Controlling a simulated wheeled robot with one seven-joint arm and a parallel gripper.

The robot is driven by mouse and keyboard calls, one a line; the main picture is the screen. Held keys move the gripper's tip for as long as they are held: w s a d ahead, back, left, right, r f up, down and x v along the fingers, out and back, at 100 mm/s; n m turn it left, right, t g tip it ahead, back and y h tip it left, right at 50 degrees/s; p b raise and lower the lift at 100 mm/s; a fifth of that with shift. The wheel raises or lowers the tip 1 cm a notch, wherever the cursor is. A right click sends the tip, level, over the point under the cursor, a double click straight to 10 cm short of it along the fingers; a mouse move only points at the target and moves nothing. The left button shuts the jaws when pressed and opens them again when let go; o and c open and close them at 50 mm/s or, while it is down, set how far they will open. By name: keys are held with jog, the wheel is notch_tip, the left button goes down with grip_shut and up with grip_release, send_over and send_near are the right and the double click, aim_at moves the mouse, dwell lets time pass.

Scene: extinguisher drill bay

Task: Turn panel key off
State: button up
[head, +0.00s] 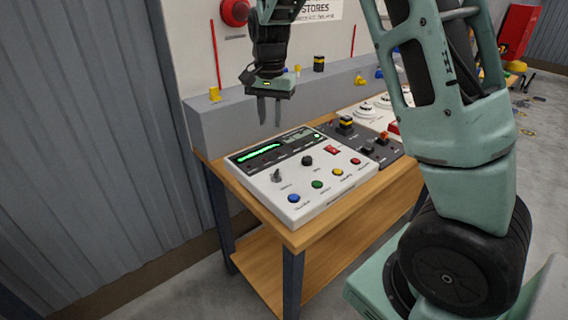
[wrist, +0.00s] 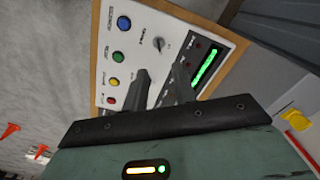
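The white control panel (head: 318,190) lies on the wooden table; it also shows in the wrist view (wrist: 128,22). A small grey key (head: 276,176) stands up from the panel's left part, behind the blue button; in the wrist view the key (wrist: 158,44) lies beyond my fingertips. My gripper (head: 270,124) hangs fingers down above the panel's back edge, apart from the key and touching nothing. In the wrist view a gap shows between the two fingers of my gripper (wrist: 161,72), with nothing held. The key's exact angle is hard to read.
The panel carries a green-lit display (head: 258,152), a black knob (head: 307,160), a red switch (head: 332,149) and several coloured buttons. A darker panel (head: 368,146) adjoins on the right. A grey ledge (head: 228,122) runs behind. The air above the key is clear.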

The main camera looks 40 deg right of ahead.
jog(key=d, duration=0.2)
jog(key=p, duration=0.3)
send_near(276, 175)
jog(key=shift+m, duration=0.3)
jog(key=f, duration=0.8)
jog(key=shift+w+d+f, duration=0.1)
jog(key=shift+w+d, duration=0.15)
jog(key=shift+w, duration=0.15)
grip_shut()
